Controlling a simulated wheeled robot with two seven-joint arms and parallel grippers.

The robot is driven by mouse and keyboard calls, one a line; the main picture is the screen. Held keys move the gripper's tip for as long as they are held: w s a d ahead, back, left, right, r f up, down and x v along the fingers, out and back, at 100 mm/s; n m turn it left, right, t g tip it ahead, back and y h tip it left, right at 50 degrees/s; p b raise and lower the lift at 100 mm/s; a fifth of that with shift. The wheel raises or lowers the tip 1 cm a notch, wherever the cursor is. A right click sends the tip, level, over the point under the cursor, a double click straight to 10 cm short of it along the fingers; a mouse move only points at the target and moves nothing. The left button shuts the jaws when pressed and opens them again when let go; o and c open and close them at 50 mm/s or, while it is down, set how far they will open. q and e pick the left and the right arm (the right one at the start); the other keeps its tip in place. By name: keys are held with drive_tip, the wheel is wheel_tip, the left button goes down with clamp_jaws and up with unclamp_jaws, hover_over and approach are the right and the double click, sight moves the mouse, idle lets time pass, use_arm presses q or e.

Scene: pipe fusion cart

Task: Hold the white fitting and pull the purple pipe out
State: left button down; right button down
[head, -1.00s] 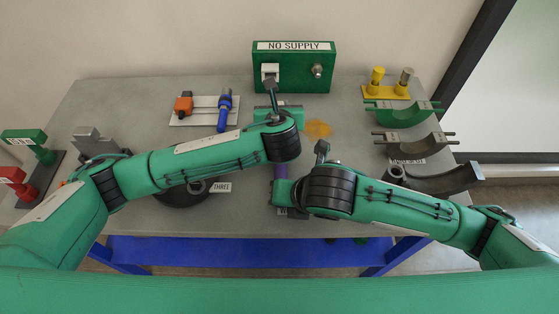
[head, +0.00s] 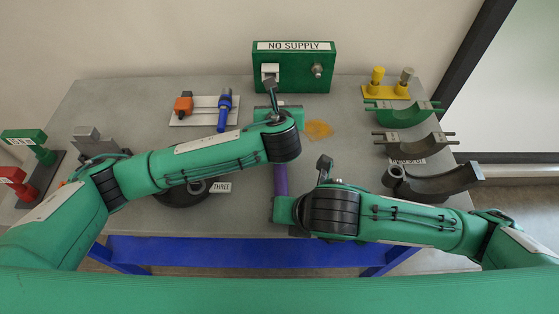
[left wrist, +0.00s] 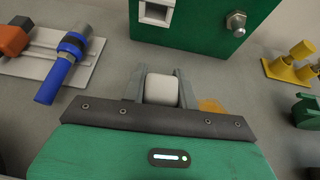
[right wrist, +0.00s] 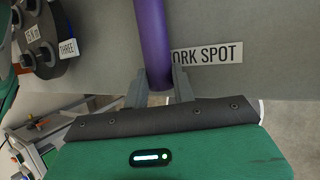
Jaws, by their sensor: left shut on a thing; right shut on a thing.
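The white fitting (left wrist: 162,90) sits between the two fingers of my left gripper (left wrist: 160,96), which is shut on it. In the head view my left gripper and arm hide the fitting. The purple pipe (head: 280,180) runs from under my left arm toward the front of the table. My right gripper (right wrist: 160,92) is shut on the pipe's near end, and the pipe (right wrist: 151,40) leads away upward in the right wrist view. The pipe's far end is hidden by my left arm, so I cannot tell whether it still touches the fitting.
A green NO SUPPLY box (head: 292,67) stands at the back. A blue and orange tool set (head: 205,110) lies left of it. A dark coil (head: 183,193) lies under my left arm. Curved saddles (head: 405,146) line the right side. The table's front edge is close to my right gripper.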

use_arm(q)
drive_tip(key=shift+f, duration=0.25)
use_arm(e)
drive_tip(key=shift+f, duration=0.25)
idle(0.4)
use_arm(q)
drive_tip(key=shift+a, duration=0.1)
use_arm(e)
drive_tip(key=c, duration=1.1)
unclamp_jaws()
drive_tip(key=shift+s+f, duration=0.1)
drive_tip(key=shift+f, duration=0.1)
